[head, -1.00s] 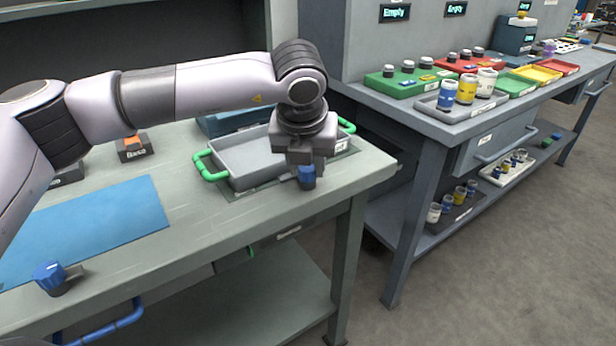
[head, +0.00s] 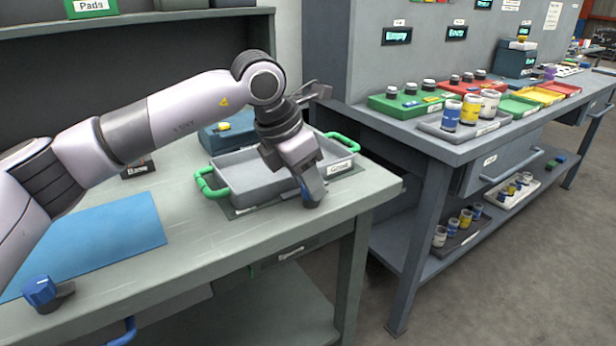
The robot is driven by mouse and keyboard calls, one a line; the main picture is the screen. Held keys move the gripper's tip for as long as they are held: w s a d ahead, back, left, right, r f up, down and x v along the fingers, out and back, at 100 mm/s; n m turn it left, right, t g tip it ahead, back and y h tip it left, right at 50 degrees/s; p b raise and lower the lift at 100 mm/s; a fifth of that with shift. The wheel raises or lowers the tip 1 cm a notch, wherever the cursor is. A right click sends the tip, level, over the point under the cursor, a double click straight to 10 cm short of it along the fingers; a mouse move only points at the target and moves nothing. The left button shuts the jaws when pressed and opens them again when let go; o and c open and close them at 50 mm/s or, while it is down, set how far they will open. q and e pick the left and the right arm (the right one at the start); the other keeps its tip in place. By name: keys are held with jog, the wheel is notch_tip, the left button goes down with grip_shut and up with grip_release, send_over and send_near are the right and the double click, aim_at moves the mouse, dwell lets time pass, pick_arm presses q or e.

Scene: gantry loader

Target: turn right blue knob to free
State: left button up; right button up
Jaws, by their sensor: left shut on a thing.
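The right blue knob (head: 304,194) is at the front right corner of the workbench, in front of the grey tray. Only a narrow blue part of it shows; the fingers hide the rest, so its pointer direction cannot be read. My left gripper (head: 312,197) reaches down over it, tilted, and is shut on it. The left blue knob (head: 40,291) stands on a dark base at the front left edge of the bench, apart from my gripper. My right gripper is not in view.
A grey tray (head: 235,188) with green handles lies right behind the knob. A blue mat (head: 110,232) covers the bench's left side. A second bench at the right holds a cup tray (head: 430,127) and colored trays. The bench front middle is clear.

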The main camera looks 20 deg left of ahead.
pick_arm(q)
jog(key=shift+m+g, duration=0.3)
jog(key=shift+m, duration=0.5)
jog(key=o, duration=1)
jog(key=shift+a, duration=0.1)
jog(key=shift+o, duration=0.2)
jog(key=p+v, duration=0.1)
jog(key=v, duration=0.6)
jog(key=shift+s+a, duration=0.1)
